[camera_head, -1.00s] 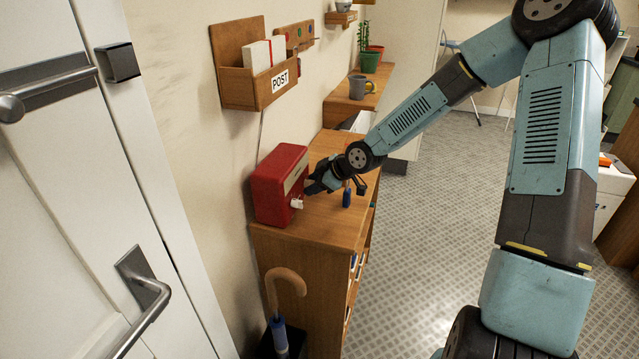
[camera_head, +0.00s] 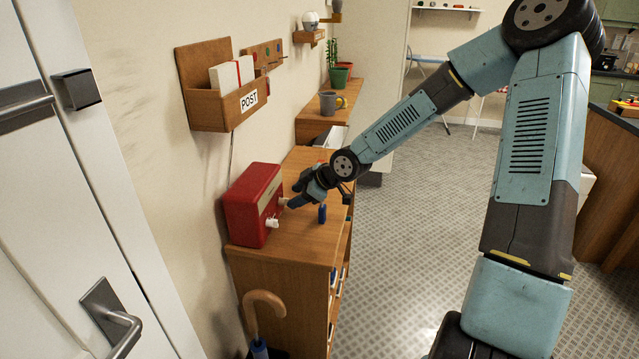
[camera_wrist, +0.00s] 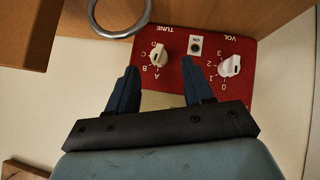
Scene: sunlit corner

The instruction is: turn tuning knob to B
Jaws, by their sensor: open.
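The red radio (camera_head: 252,205) stands on the wooden cabinet against the wall, its front facing my gripper (camera_head: 292,196). In the wrist view the radio's red front panel (camera_wrist: 186,75) appears upside down. The white tuning knob (camera_wrist: 158,57), under the word TUNE, has the letters A, B, C and D around it; its exact setting is too small to tell. The white volume knob (camera_wrist: 230,66) is to the right. My gripper (camera_wrist: 158,85) is open and empty, its blue fingers pointing at the panel, with the left fingertip just short of the tuning knob.
A blue object (camera_head: 322,213) stands on the cabinet top (camera_head: 290,240) beside my gripper. A wooden post holder (camera_head: 215,112) hangs on the wall above the radio. An umbrella with a curved handle (camera_head: 265,297) stands in front of the cabinet. A metal ring (camera_wrist: 119,30) shows near the panel.

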